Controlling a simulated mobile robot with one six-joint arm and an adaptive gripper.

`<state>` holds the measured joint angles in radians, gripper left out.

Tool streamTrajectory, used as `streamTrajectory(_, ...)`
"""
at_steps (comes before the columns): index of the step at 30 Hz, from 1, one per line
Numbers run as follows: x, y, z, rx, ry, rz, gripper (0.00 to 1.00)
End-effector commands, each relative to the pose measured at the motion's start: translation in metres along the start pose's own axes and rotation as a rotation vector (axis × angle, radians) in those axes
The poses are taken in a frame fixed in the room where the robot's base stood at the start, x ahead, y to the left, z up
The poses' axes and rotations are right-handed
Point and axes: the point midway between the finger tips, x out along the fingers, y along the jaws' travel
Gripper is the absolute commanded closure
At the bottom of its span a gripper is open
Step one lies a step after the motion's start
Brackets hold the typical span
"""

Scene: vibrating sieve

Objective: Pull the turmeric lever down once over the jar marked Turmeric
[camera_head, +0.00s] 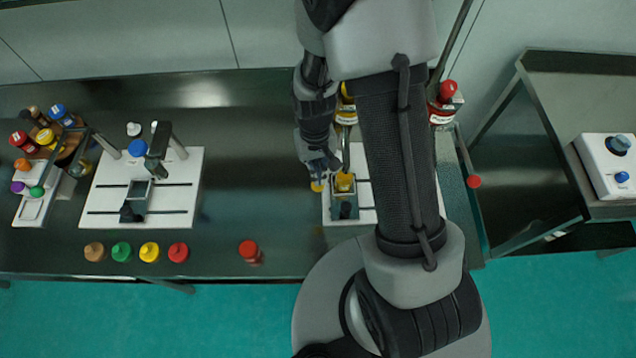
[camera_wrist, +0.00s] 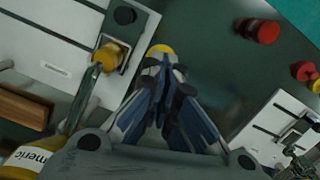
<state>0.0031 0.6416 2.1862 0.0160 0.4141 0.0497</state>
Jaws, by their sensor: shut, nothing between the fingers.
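The turmeric lever's round yellow knob (camera_head: 317,186) shows just left of the white dispenser base; its rod is mostly hidden. In the wrist view the knob (camera_wrist: 160,49) peeks out just beyond my fingertips. My gripper (camera_head: 322,166) is shut and empty, right by the knob; I cannot tell whether they touch. A small yellow-topped jar (camera_head: 344,182) stands on the base under the dispenser, also seen in the wrist view (camera_wrist: 112,52); its own label is not readable. The turmeric bottle (camera_wrist: 26,160) shows its label ending "meric"; in the head view my arm mostly hides it.
A red-labelled bottle (camera_head: 445,92) and a red lever knob (camera_head: 473,181) stand right of my arm. A red-capped jar (camera_head: 249,251) is near the table's front edge. A white sieve plate (camera_head: 105,190) and several capped jars are at left. The table between is clear.

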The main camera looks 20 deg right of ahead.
Motion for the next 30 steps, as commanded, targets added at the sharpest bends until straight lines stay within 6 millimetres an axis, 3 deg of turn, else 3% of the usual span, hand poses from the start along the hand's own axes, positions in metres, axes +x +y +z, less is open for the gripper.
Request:
streamTrajectory(11, 0.002, 0.0, 0.0, 0.0, 0.0, 0.0, 1.0)
streamTrajectory(22, 0.043, 0.0, -0.004, 0.0, 0.0, 0.0, 1.0)
streamTrajectory(30, 0.044, 0.0, -0.005, 0.0, 0.001, 0.0, 1.0)
